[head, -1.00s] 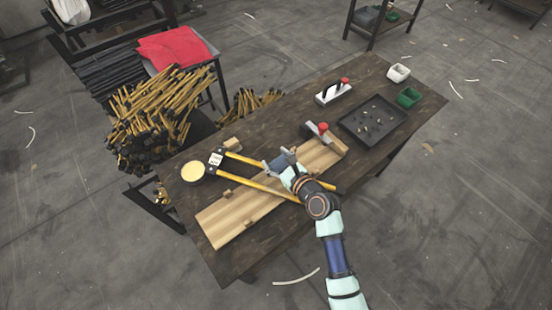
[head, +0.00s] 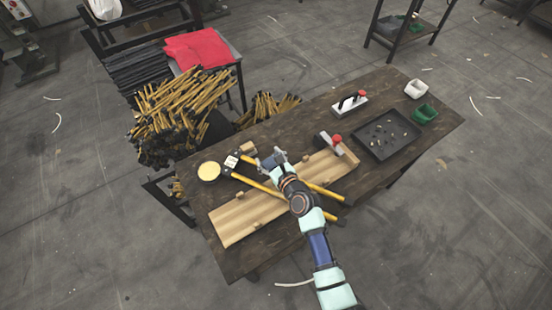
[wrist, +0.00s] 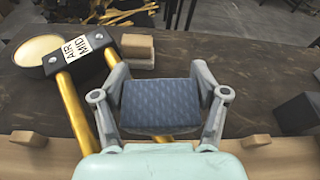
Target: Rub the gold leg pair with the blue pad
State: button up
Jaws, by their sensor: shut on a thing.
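The gold leg pair (head: 257,182) lies across the wooden board on the table, its two legs joined at a black head with a white label near the left end. In the wrist view, one gold leg (wrist: 72,108) runs left of my gripper, and a bit of gold shows under the pad. My gripper (head: 272,160) is shut on the blue pad (wrist: 160,103), held flat between its two grey fingers. The pad is over the far leg, close to the labelled head. Whether the pad touches the leg is hidden.
A round cream-filled tin (head: 208,171) stands left of the head, and a tan block (wrist: 138,45) lies behind it. The board (head: 238,219) carries small wooden pegs and a red-knobbed clamp (head: 336,139). A black tray (head: 386,136) and bins stand at the right.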

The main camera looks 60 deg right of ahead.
aim_at(276, 166)
jog(key=shift+w+a+f, duration=0.1)
jog(key=shift+w+f, duration=0.1)
jog(key=shift+w, duration=0.15)
jog(key=shift+a+p, duration=0.7)
jog(key=shift+p, duration=0.05)
jog(key=shift+a+f, duration=0.15)
jog(key=shift+a, duration=0.15)
jog(key=shift+s+d, duration=0.2)
jog(key=shift+s, duration=1.9)
jog(key=shift+s+d+b, duration=0.15)
jog(key=shift+s+b, duration=0.25)
jog(key=shift+s, duration=1.55)
